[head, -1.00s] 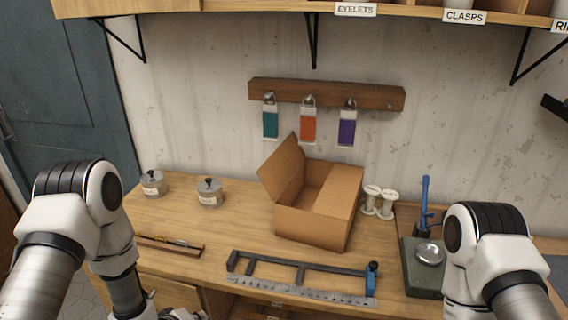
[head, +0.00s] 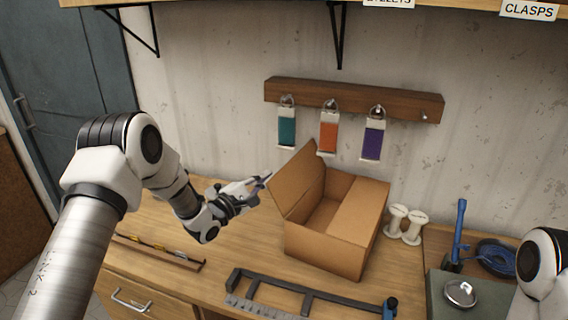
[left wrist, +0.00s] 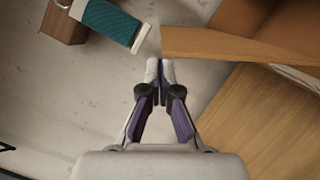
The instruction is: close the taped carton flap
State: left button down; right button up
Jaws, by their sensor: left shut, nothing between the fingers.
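The open cardboard carton (head: 325,245) stands on the workbench. Its left flap (head: 298,182) is raised and leans outward, while a flap on the right side (head: 358,210) lies flat across part of the opening. I cannot make out any tape. My left gripper (head: 266,180) is shut and empty, just left of the raised flap; whether it touches cannot be told. In the left wrist view the shut fingertips (left wrist: 160,66) are beside the end of the brown flap edge (left wrist: 235,45). My right gripper is out of view; only part of that arm shows.
A dark frame with a blue end (head: 310,292) lies in front. Teal (head: 287,128), orange and purple (head: 374,138) tags hang from a wall rail behind.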

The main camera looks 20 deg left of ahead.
aim_at(300, 173)
pick_arm(q)
jog(key=f+p+x, duration=0.1)
jog(key=x, duration=0.6)
jog(key=shift+w+d+r+p, duration=0.15)
jog(key=shift+w+p, duration=0.1)
jog(key=shift+p, duration=0.1)
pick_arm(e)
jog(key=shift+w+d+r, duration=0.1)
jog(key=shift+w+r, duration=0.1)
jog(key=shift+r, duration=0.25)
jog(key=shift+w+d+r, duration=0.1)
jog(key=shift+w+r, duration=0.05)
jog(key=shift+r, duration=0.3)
